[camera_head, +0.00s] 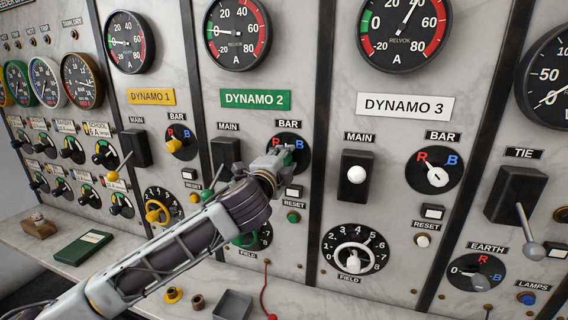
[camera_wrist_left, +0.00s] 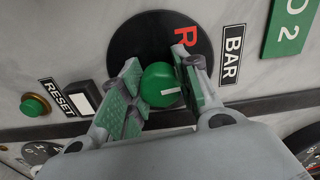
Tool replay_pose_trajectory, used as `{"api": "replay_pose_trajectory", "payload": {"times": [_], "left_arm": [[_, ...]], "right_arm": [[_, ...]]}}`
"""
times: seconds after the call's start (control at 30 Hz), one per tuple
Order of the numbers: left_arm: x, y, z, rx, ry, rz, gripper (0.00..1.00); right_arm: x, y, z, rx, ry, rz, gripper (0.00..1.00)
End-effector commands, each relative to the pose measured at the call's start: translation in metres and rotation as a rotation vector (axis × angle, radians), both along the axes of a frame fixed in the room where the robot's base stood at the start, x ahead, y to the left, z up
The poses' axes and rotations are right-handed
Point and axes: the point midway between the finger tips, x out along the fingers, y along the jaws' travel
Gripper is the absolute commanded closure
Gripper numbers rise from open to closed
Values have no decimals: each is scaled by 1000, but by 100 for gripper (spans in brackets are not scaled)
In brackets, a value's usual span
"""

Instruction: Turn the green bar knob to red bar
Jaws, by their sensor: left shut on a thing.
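The green bar knob (camera_wrist_left: 160,85) sits on a round black dial (camera_wrist_left: 140,38) under the BAR label of the DYNAMO 2 panel. My left gripper (camera_head: 281,160) reaches that dial (camera_head: 303,154) in the head view and largely hides the knob there. In the left wrist view the two fingers of my left gripper (camera_wrist_left: 161,80) are shut on the knob, one on each side. The knob's white mark points right in that view, toward a finger. A red R (camera_wrist_left: 186,37) shows above the right finger. The blue B is hidden in the wrist view. My right gripper is not in view.
A yellow bar knob (camera_head: 175,145) and a white one (camera_head: 437,175) sit on neighbouring panels. The DYNAMO 2 main lever box (camera_head: 225,152) stands left of my gripper. A green reset button (camera_head: 293,217) is below it. A small grey box (camera_head: 233,305) stands on the ledge.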

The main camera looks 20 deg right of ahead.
Motion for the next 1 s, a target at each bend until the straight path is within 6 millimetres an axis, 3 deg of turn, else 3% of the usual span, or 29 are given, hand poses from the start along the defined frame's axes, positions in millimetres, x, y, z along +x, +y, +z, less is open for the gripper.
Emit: {"api": "replay_pose_trajectory", "payload": {"times": [0.6,1.0], "left_arm": [[0,-1,-4,-428,295,1,92],[0,-1,-3,-559,384,1,92]], "right_arm": [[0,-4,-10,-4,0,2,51],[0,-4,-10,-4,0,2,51]]}}
